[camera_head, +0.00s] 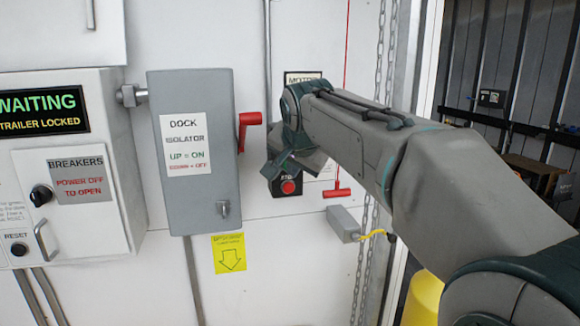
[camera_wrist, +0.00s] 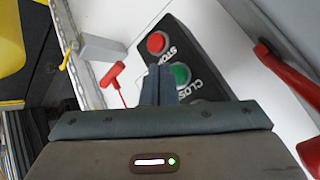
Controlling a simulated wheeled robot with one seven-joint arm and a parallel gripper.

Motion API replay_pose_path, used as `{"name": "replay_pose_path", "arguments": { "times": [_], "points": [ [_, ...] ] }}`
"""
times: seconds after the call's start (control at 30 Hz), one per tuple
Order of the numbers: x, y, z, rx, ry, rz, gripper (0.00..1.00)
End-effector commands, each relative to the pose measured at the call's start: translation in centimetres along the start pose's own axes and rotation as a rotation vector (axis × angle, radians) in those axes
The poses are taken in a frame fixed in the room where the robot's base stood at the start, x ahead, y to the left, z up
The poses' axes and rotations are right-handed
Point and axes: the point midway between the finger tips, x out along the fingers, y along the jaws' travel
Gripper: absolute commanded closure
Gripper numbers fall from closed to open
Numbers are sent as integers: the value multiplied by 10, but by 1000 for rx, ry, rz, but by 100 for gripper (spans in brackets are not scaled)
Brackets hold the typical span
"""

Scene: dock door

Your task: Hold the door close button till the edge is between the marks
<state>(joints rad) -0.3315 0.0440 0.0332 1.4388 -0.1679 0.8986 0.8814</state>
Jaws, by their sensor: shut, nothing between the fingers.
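In the wrist view the dark push-button box (camera_wrist: 205,60) has a red STOP button (camera_wrist: 157,42) and a green CLOSE button (camera_wrist: 180,74). My gripper (camera_wrist: 160,72) is shut and empty. Its fingertips overlap the lower-left side of the green button; I cannot tell whether they press it. In the head view my gripper (camera_head: 272,172) is in front of the box and hides most of it. Only the box's lower part with the red button (camera_head: 288,187) shows there. I cannot make out the door's edge or the marks in either view.
The grey dock isolator (camera_head: 190,205) with a red handle (camera_head: 247,128) stands left of my gripper. A red pull handle (camera_head: 338,192) on a cord and a grey box (camera_head: 343,223) with a yellow cable are to the right. The WAITING panel (camera_head: 115,190) is far left.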

Motion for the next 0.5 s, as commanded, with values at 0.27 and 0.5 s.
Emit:
{"name": "replay_pose_path", "arguments": {
  "times": [0.27,0.5],
  "points": [
    [5,-4,-4,0,0,1,100],
    [5,-4,-4,0,0,0,100]
  ]
}}
